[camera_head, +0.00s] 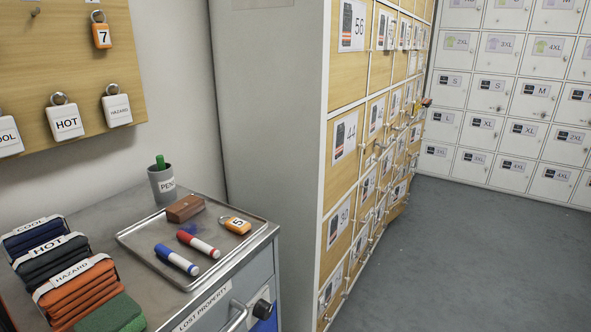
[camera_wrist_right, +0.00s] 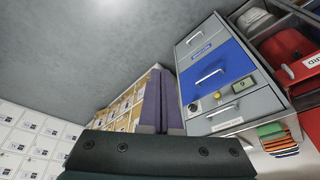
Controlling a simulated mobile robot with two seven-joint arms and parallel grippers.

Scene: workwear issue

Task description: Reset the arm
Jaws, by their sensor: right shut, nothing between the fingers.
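No arm or gripper of mine shows in the head view. In the right wrist view a dark bar with several bolts, part of my right gripper (camera_wrist_right: 160,152), fills the bottom edge. It is shut, and I see nothing held in it. The view is strongly tilted, with the grey floor at the top. My left gripper is in neither view.
A steel cabinet top (camera_head: 104,213) carries a tray (camera_head: 150,250), folded stacks and a pen cup (camera_head: 162,185). A tall locker block (camera_head: 270,110) stands beside it. The grey floor (camera_head: 470,260) is clear. A drawer cabinet with a blue drawer front (camera_wrist_right: 215,75) shows in the wrist view.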

